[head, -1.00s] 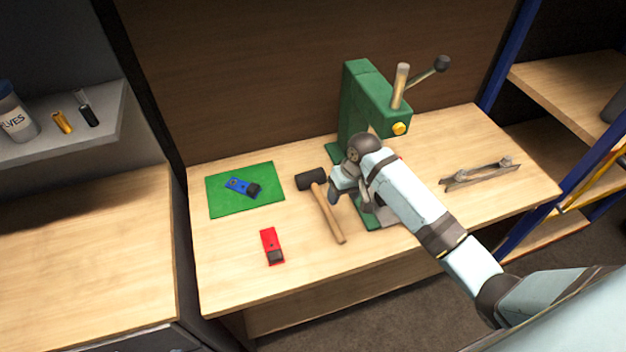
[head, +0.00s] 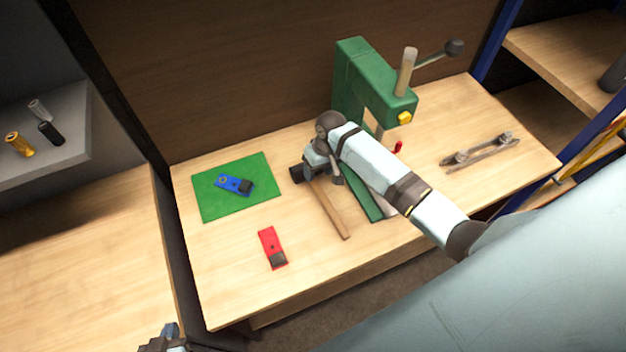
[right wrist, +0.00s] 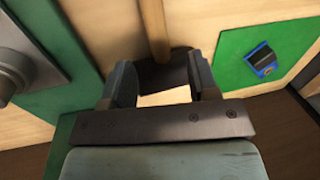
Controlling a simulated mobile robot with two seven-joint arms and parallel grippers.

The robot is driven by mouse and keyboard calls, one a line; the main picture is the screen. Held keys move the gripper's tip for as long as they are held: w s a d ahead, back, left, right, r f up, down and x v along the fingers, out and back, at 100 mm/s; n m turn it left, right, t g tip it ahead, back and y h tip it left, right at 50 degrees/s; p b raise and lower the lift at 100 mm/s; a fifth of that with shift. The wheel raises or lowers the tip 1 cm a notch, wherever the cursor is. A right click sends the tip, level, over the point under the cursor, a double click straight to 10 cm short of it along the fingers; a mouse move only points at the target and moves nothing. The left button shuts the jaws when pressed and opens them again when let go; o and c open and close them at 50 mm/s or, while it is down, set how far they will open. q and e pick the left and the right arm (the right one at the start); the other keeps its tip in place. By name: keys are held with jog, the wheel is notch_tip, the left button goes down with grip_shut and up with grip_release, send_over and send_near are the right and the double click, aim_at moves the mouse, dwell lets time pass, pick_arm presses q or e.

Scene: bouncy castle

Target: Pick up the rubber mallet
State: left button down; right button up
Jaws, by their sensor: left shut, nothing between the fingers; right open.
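The rubber mallet (head: 331,211) lies on the workbench, its wooden handle pointing toward the front edge and its black head partly hidden by my right gripper (head: 320,172). My right gripper is open above the head end. In the right wrist view, the mallet's dark head (right wrist: 163,74) shows between the open fingers of my right gripper (right wrist: 162,88), with the handle running up the picture. I cannot tell whether the fingers reach down around the head. My left gripper (head: 165,340) is only partly in view at the bottom left, shut and away from the mallet.
A green press (head: 356,80) stands behind the mallet, its base close to my right gripper. A green mat (head: 215,207) with a blue tool (head: 232,184) lies left. A red tool (head: 270,242) lies in front. A metal bracket (head: 480,152) lies right. The bench's front left is clear.

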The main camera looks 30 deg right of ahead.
aim_at(315, 182)
jog(key=shift+w+a+f+p, duration=0.1)
jog(key=shift+a+f+p, duration=0.1)
jog(key=shift+f, duration=0.8)
jog(key=shift+s+a+f+p, duration=0.1)
jog(key=shift+a+f+p, duration=0.05)
jog(key=shift+f, duration=0.8)
jog(key=shift+w+a+f+p, duration=0.1)
jog(key=shift+a+f+p, duration=0.1)
jog(key=shift+f, duration=0.8)
jog(key=shift+r, duration=0.1)
grip_shut()
